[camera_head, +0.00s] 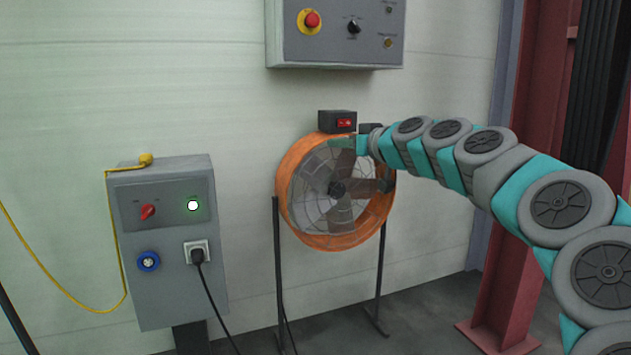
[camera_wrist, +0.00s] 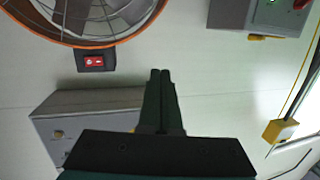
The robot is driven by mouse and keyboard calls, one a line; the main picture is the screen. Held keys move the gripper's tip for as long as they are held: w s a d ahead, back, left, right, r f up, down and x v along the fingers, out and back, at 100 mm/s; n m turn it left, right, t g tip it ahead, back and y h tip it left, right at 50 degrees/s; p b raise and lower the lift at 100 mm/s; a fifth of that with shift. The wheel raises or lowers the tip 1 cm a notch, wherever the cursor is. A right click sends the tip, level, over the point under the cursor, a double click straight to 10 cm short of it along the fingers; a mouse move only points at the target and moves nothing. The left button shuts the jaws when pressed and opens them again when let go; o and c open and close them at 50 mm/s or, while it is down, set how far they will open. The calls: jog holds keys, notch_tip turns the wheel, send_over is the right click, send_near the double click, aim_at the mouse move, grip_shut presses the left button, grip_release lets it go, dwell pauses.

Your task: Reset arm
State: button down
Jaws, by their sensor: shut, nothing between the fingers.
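My gripper (camera_wrist: 160,73) is shut and empty in the wrist view, its two dark fingers side by side. In the head view my arm reaches in from the right, and its end (camera_head: 340,143) is in front of the upper part of the orange fan (camera_head: 288,165), just below the black switch box (camera_head: 326,122) with a red rocker switch. I cannot tell whether it touches the fan. In the wrist view the fan's orange rim (camera_wrist: 130,36) and the red switch (camera_wrist: 97,61) are at the upper left, apart from the fingers.
A grey control panel (camera_head: 285,45) with a red emergency button hangs above the fan. A grey power box (camera_head: 165,275) with a lit green lamp, a plugged black cable and a yellow cable stands at left. A red steel column (camera_head: 535,110) is behind my arm.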

jog(key=s+a+f+n+g, duration=0.1)
jog(key=s+a+f+g, duration=0.2)
jog(key=s+a+f, duration=0.35)
jog(key=s+a+f+g, duration=0.35)
jog(key=s+f, duration=0.35)
jog(key=s, duration=0.4)
jog(key=s+d+f+m+g+h, duration=0.1)
jog(key=s+d+f+g+h, duration=0.1)
jog(key=s+f, duration=0.55)
jog(key=s+d+f+m+g+h, duration=0.1)
jog(key=s+d+f+g+h, duration=0.2)
jog(key=s+f, duration=0.5)
jog(key=s+d+f+m+g+h, duration=0.2)
jog(key=s+d+f, duration=0.25)
jog(key=s, duration=0.45)
jog(key=s+d+f+m+g+h, duration=0.15)
jog(key=s+d+f, duration=0.3)
jog(key=s, duration=0.45)
notch_tip(320, 180, up, 15)
jog(key=s+m+g+p, duration=0.1)
jog(key=p, duration=1.3)
jog(key=shift+s+d+f+p, duration=0.15)
jog(key=shift+s+d+p, duration=0.15)
jog(key=shift+d+p, duration=0.15)
